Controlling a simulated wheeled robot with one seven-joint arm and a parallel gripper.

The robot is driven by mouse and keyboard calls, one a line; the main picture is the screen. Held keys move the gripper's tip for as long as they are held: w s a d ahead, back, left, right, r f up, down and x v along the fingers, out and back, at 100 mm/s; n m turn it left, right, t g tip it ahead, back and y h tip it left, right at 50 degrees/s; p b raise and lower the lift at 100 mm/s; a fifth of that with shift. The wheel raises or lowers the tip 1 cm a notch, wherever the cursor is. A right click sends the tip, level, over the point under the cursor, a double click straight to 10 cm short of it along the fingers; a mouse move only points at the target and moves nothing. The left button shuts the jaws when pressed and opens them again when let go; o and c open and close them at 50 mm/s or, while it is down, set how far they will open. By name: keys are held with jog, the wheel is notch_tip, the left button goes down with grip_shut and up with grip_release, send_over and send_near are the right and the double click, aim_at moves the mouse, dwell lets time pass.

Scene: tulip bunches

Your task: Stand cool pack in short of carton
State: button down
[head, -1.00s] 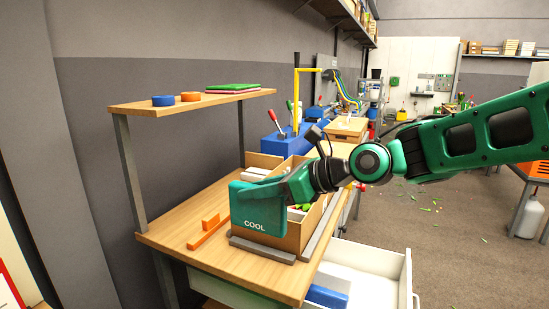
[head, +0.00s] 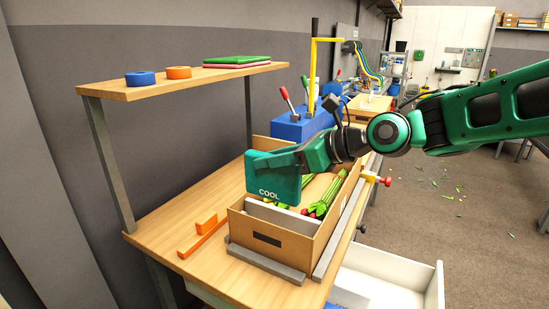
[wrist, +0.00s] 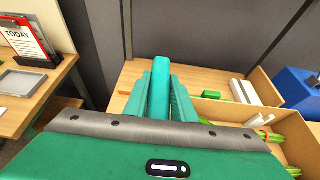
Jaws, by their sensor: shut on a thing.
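The cool pack (head: 270,186) is a flat teal block marked COOL. My green gripper (head: 285,159) is shut on its upper part. It holds the pack roughly upright above the open carton (head: 268,243), behind the front wall in the head view. The pack hides part of the inside. Tulip bunches (head: 322,203) with green stems lie in the carton, and a white strip (head: 284,217) runs across near its front end. In the wrist view the pack (wrist: 161,85) shows edge-on between the fingers, with the carton (wrist: 222,108) to the right.
Grey rails (head: 265,263) border the carton on the bench (head: 185,220). Orange angle pieces (head: 202,238) lie left of it. A shelf (head: 190,80) with tape rolls overhangs at the left. A blue machine (head: 303,125) stands behind. A white drawer (head: 390,285) is open at the front right.

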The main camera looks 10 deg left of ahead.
aim_at(273, 200)
jog(key=shift+d, duration=0.15)
jog(key=shift+f, duration=5.45)
jog(key=shift+f, duration=1.7)
jog(key=shift+r, duration=0.15)
jog(key=c, duration=1.4)
grip_release()
jog(key=shift+s, duration=0.1)
